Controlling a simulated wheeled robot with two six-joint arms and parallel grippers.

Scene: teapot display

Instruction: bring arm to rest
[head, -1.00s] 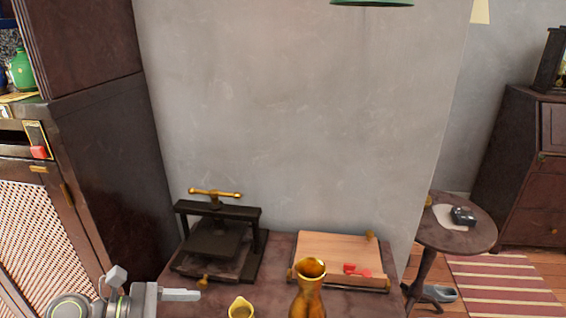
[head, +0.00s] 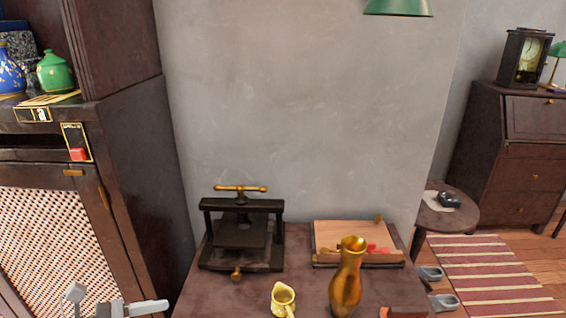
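My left gripper (head: 140,308) shows only in part at the bottom left of the head view, in front of the dark cabinet and left of the table. One pale finger points right; the rest is cut off by the lower edge, so I cannot tell whether it is open or shut. No object shows at the visible finger. My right gripper is not in view.
The dark cabinet (head: 135,170) stands left. A round side table (head: 450,212) stands right.

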